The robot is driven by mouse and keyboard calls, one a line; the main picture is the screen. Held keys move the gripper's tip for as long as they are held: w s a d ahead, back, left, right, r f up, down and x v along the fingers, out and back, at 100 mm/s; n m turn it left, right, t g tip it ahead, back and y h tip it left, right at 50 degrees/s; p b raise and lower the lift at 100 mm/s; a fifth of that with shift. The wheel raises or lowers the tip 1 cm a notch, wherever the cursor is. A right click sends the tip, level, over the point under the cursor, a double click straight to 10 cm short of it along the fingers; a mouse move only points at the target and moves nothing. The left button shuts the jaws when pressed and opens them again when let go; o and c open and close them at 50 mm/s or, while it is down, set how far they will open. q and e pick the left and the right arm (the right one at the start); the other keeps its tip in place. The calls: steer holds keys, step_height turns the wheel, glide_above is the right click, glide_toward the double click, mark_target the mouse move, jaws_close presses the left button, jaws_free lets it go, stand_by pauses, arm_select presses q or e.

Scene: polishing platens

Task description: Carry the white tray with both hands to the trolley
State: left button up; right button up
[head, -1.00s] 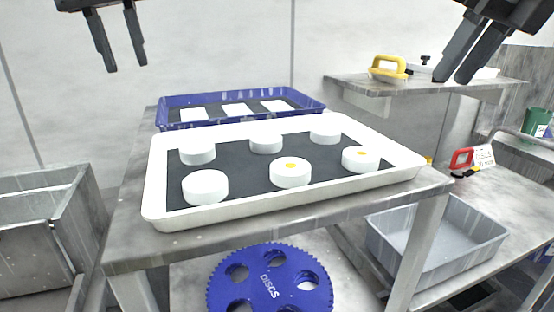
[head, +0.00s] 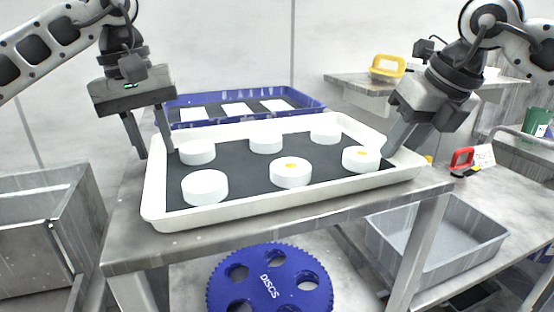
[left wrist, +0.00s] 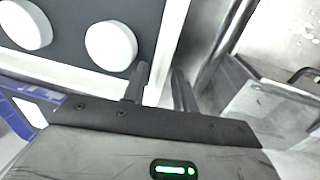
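The white tray (head: 300,205) lies on a steel table (head: 240,240) in the head view. It has a dark liner and several white discs; two show a yellow-orange mark. My left gripper (head: 150,150) is at the tray's left rim, fingers apart, pointing down. In the left wrist view its fingers (left wrist: 160,85) stand on either side of the tray's white rim (left wrist: 172,45), with gaps showing. My right gripper (head: 395,150) is at the tray's right rim, a finger reaching down beside a marked disc. Its other finger is not clearly visible. I cannot tell which furniture is the trolley.
A blue tray (head: 315,104) with white plates sits behind the white tray. A blue toothed disc carrier (head: 270,275) is below the table. A grey bin (head: 437,240) stands lower right. A steel cabinet (head: 40,240) is left. A yellow-handled item (head: 387,67) is on a back shelf.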

arm_select(q)
jaws_close()
arm_select(e)
jaws_close()
arm_select(q)
steer(key=shift+r, duration=0.2)
arm_select(e)
steer(key=shift+r, duration=0.2)
